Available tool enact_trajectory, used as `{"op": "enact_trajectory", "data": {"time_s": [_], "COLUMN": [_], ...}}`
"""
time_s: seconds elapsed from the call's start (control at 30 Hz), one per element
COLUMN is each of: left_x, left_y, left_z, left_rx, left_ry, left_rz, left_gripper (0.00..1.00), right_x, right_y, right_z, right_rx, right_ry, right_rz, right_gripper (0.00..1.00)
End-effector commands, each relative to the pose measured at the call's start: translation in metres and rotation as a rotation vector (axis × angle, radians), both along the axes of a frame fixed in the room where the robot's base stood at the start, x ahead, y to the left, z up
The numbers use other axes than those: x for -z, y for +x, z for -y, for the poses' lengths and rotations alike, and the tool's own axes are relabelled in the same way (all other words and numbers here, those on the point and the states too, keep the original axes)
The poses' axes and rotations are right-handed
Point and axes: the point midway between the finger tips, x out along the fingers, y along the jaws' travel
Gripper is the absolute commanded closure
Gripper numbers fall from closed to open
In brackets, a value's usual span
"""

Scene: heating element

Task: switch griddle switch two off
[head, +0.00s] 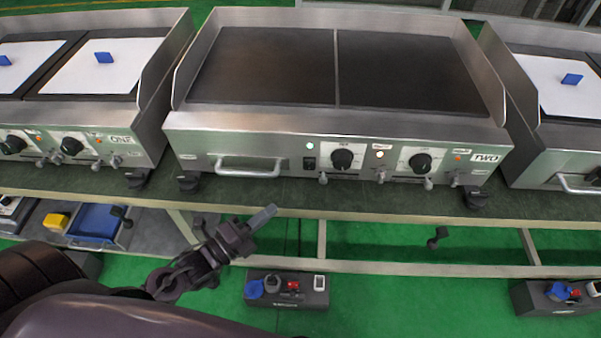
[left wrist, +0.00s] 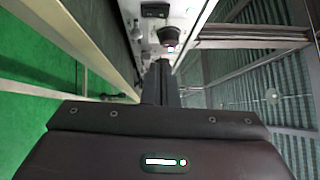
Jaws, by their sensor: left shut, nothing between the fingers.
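The griddle marked TWO (head: 485,157) stands in the middle of the head view. Its front panel has a small black switch (head: 309,163) right of the bar handle, with a white lit lamp (head: 309,146) above it. Two black knobs, a left one (head: 342,159) and a right one (head: 420,163), sit further right, with another lit lamp (head: 380,154) between them. My left gripper (head: 267,212) is shut and empty, below and left of the switch, apart from the panel. In the left wrist view its fingers (left wrist: 160,85) point toward the panel and a knob (left wrist: 170,35).
The griddle marked ONE (head: 120,140) stands at left and another griddle (head: 560,150) at right. The bench edge (head: 330,213) runs below the panel. The bar handle (head: 247,168) juts out. A dark socket box (head: 287,292) lies on the green floor.

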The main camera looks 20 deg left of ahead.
Motion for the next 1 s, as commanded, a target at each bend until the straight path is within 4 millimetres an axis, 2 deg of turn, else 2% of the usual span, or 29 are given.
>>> {"op": "enact_trajectory", "data": {"time_s": [0.17,0.57,0.8,1.0], "left_x": [-0.003,-0.01,-0.013,-0.013], "left_y": [0.018,0.09,0.119,0.124], "left_z": [0.009,0.05,0.039,0.037], "left_rx": [-0.002,-0.002,-0.001,-0.001], "left_ry": [-0.002,-0.003,0.0,-0.001], "left_rz": [0.004,0.002,0.0,-0.001], "left_gripper": [1.0,1.0,1.0,1.0], "right_x": [0.0,0.0,0.001,0.003], "right_y": [0.0,0.0,-0.002,-0.007], "right_z": [0.0,0.0,0.001,0.002], "right_rx": [0.0,-0.001,-0.001,-0.001], "right_ry": [0.0,0.0,0.001,-0.001], "right_rz": [0.0,0.002,0.004,-0.006], "right_gripper": [0.37,0.37,0.37,0.37]}}
